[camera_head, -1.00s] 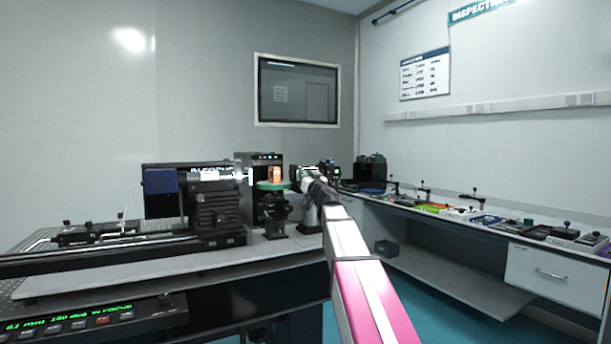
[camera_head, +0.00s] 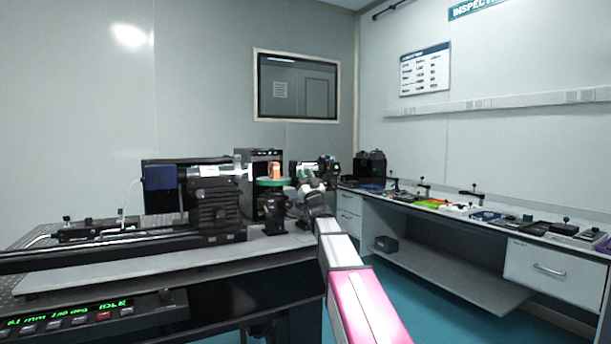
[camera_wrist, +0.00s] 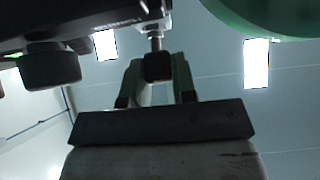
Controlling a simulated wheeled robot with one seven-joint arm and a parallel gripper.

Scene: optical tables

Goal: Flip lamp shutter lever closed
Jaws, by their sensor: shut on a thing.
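The shutter lever shows in the wrist view as a thin metal stem with a dark knob (camera_wrist: 158,67). It hangs from a dark housing (camera_wrist: 75,22), apparently the lamp, at the upper left. My gripper (camera_wrist: 157,72) has one finger on each side of the knob and is shut on it. The lever is too small to make out there.
A green round stage (camera_head: 272,182) with an orange piece (camera_head: 276,171) stands left of my gripper; its underside also shows in the wrist view (camera_wrist: 275,15). A black rail instrument (camera_head: 213,208) stands further left. A side bench (camera_head: 450,212) with several tools runs along the right.

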